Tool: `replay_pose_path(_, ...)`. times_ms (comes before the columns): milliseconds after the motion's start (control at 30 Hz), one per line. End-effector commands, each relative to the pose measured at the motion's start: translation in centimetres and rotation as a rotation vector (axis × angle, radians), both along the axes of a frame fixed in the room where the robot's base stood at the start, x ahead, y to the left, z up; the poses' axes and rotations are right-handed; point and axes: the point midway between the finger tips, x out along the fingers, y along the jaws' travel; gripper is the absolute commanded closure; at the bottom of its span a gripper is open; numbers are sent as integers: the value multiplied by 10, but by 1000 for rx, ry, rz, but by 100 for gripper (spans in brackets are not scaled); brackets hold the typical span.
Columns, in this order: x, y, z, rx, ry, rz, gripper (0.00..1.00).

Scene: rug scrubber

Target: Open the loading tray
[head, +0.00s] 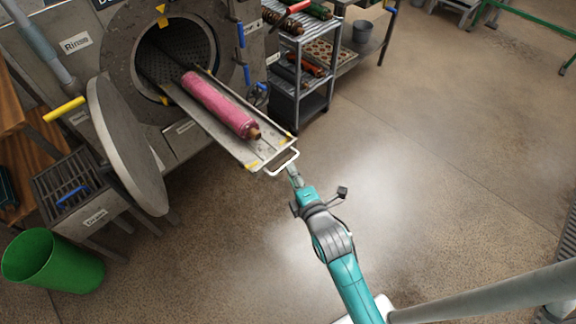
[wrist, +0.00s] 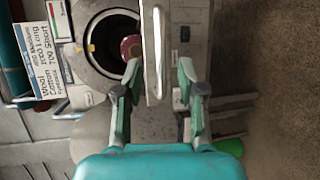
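The loading tray (head: 227,138) is a long metal tray sticking out of the round drum opening (head: 177,62), sloping down toward my arm in the head view. A pink roll (head: 216,103) lies along it. The tray's white loop handle (head: 284,163) is at its outer end. My gripper (head: 294,174) is at the handle. In the wrist view my gripper (wrist: 159,72) is open, one finger on each side of the white handle (wrist: 157,40), with visible gaps to both. The tray's end plate (wrist: 176,25) and part of the roll (wrist: 131,46) show behind.
The round door (head: 124,148) hangs open left of the tray. A drain box (head: 82,190) and green bin (head: 53,262) stand at lower left. A shelf rack (head: 300,68) stands right of the drum. The floor (head: 440,150) to the right is clear.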

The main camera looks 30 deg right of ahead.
Motion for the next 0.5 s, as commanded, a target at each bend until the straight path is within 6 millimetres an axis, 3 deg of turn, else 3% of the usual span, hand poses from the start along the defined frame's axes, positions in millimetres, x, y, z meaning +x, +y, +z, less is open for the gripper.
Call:
replay_pose_path(200, -37, 3, 6, 0, 2, 1, 61)
replay_pose_path(500, -59, 5, 11, 1, 0, 0, 61)
